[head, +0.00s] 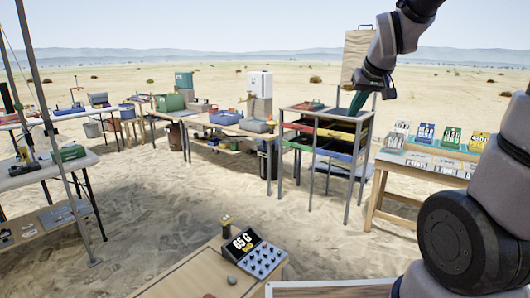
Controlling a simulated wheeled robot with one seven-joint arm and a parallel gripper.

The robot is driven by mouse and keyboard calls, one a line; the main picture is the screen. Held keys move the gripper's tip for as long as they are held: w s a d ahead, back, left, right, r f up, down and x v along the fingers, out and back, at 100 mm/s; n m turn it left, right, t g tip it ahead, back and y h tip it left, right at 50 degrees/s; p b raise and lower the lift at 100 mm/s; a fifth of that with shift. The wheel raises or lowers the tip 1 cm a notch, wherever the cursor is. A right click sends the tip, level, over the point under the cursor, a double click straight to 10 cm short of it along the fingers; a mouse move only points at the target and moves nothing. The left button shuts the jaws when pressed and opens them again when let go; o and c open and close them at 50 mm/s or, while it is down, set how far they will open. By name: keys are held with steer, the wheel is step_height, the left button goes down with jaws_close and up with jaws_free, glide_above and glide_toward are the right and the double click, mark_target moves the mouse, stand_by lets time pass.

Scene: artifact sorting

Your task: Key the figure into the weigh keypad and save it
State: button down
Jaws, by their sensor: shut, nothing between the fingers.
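My gripper (356,104) hangs at the upper right, well above and to the right of the keypad, pointing down.
A small grey stone (232,280) and a yellowish knobbed item (226,224) are beside the keypad. Behind stands a rack of coloured trays (304,126). A wooden table with cards (423,173) is at right. Sandy ground (200,205) is open between the tables.

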steer(key=s+r+m, duration=0.2)
steer(key=s, duration=0.6)
steer(key=s+r+m+y, duration=0.1)
steer(key=s+r+m, duration=0.1)
steer(key=s, duration=0.7)
steer(key=shift+s+r, duration=0.3)
steer(key=shift+r, duration=0.35)
